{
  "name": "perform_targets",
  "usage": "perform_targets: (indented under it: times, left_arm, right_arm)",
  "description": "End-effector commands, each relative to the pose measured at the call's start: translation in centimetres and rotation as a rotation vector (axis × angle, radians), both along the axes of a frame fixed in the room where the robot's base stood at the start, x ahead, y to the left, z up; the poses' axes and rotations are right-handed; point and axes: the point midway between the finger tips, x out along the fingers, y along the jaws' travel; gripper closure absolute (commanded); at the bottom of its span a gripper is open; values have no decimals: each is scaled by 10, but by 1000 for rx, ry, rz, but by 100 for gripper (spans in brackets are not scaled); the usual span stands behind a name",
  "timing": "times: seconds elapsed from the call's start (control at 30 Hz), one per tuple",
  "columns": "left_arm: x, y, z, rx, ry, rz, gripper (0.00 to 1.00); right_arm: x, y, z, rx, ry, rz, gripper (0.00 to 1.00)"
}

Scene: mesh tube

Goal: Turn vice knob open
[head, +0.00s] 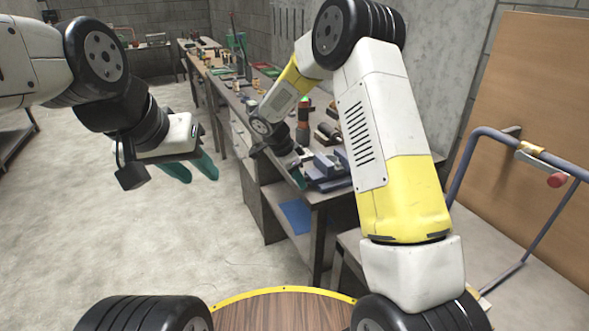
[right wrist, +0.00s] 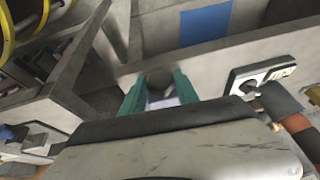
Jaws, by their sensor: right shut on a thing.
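The blue vice (head: 330,166) sits on the near end of the workbench in the head view. My right gripper (head: 297,176) reaches down at the bench's front edge, just left of the vice. In the right wrist view its two green fingers (right wrist: 160,92) are on either side of a grey rounded part, which looks like the vice knob (right wrist: 158,77), and are shut on it. The knob is hidden in the head view. My left gripper (head: 193,170) hangs over the open floor with its green fingers apart and empty.
The workbench (head: 318,196) runs back along the wall with several tools and boxes on it. A blue sheet or panel (head: 295,216) lies on its lower shelf. A blue tubular frame (head: 470,150) stands at the right.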

Motion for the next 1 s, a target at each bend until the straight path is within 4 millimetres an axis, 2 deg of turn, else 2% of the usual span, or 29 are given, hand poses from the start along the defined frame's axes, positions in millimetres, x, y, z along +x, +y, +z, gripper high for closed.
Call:
perform_targets:
  times: [0.7, 1.0]
  left_arm:
    - [0, 0, 0, 0, 0, 0, 64]
    - [0, 0, 0, 0, 0, 0, 64]
  right_arm:
    - [9, 5, -2, -177, 424, 1, 100]
    - [10, 5, -2, -219, 527, 2, 100]
